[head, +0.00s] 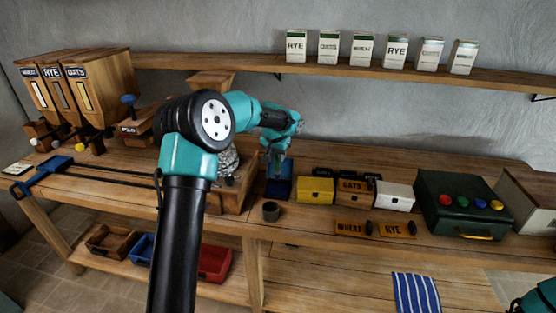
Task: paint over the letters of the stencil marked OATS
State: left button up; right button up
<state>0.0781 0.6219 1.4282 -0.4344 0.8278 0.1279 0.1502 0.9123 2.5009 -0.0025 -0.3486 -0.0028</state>
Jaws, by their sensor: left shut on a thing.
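The stencil marked OATS (352,187) is a brown wooden plate with dark letters, between a yellow box and a white box on the bench. My left gripper (277,172) is left of it, pointing down over a dark blue stand or tray (280,191). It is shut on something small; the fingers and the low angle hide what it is. A dark round cup (270,211) stands just in front of the blue stand.
The yellow box (315,191) stands between my left gripper and the OATS stencil. The white box (395,196) and a green case with coloured buttons (463,205) are to the right. Stencils marked WHEAT (349,228) and RYE (397,230) lie in front.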

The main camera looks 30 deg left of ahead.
pick_arm(q)
jog(key=shift+r, duration=0.75)
jog(key=shift+d, duration=0.1)
jog(key=shift+s+d+r, duration=0.15)
jog(key=shift+d+r, duration=0.05)
jog(key=shift+d, duration=0.1)
jog(key=s+d+r, duration=0.3)
jog(key=s+d, duration=0.4)
jog(key=d, duration=0.2)
jog(key=s+d+r, duration=0.3)
jog(key=s+d, duration=0.5)
jog(key=d, duration=0.1)
jog(key=shift+s+d+r, duration=0.2)
jog(key=shift+d, duration=0.15)
